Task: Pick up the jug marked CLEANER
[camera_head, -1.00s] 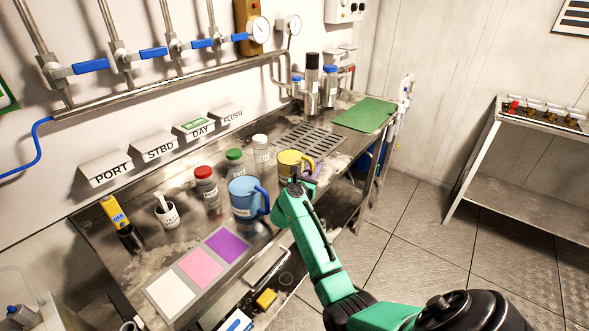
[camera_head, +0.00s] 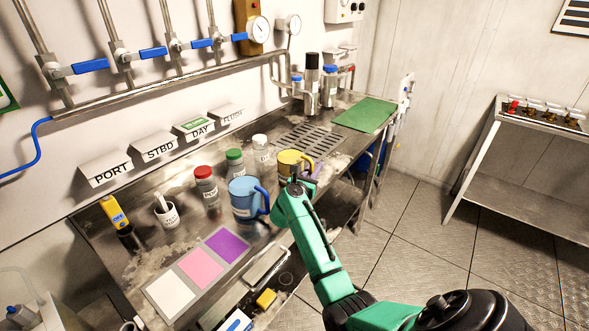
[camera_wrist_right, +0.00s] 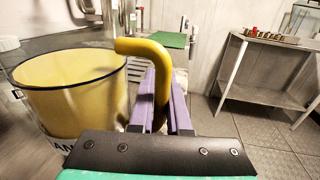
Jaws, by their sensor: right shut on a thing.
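The yellow jug (camera_head: 290,162) stands on the steel bench (camera_head: 150,262) in the head view. In the right wrist view the jug (camera_wrist_right: 78,98) fills the left side, upright, with a dark rim and a yellow handle. Only part of its label shows there, with letters like "AN". My right gripper (camera_head: 309,174) is at the jug's handle. In the wrist view its purple fingers (camera_wrist_right: 163,100) lie on both sides of the handle, shut on it. In the head view my green arm hides part of the handle side. My left gripper is not in view.
A blue jug (camera_head: 242,198) stands close on the left. Bottles with red (camera_head: 206,188), green (camera_head: 235,164) and white (camera_head: 261,150) caps stand behind. A drain grate (camera_head: 303,139) and green mat (camera_head: 366,114) lie further right. A side table (camera_head: 505,185) stands at right.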

